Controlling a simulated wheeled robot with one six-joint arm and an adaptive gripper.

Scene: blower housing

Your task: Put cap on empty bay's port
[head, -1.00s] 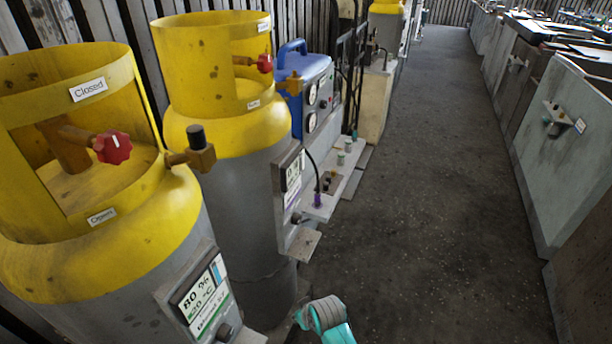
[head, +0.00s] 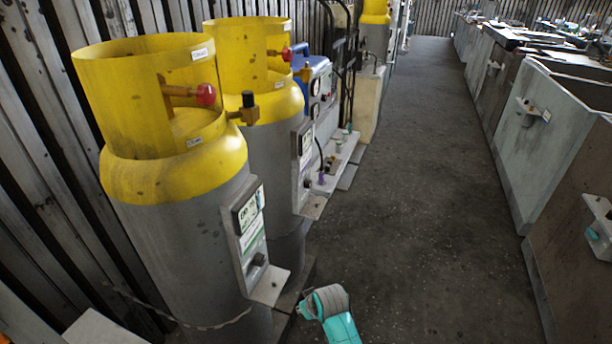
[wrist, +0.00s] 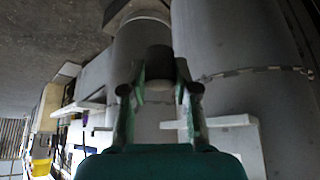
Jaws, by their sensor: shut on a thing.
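In the wrist view my gripper (wrist: 159,70) is shut on a short dark round thing (wrist: 159,57), seemingly the cap. It is held between the fingertips, in front of the grey cylinders. In the head view the nearest yellow-topped cylinder (head: 180,170) has a red knob (head: 206,94) and a brass side port with a black top (head: 248,104). Which bay is empty cannot be told. My gripper's fingers do not show in the head view.
Display panels (head: 249,225) with small shelves (head: 270,286) stick out from the cylinders. A blue unit (head: 318,72) and a shelf with small fittings (head: 338,165) stand beyond. The aisle floor (head: 420,180) is clear. Grey bins (head: 545,140) line the right side.

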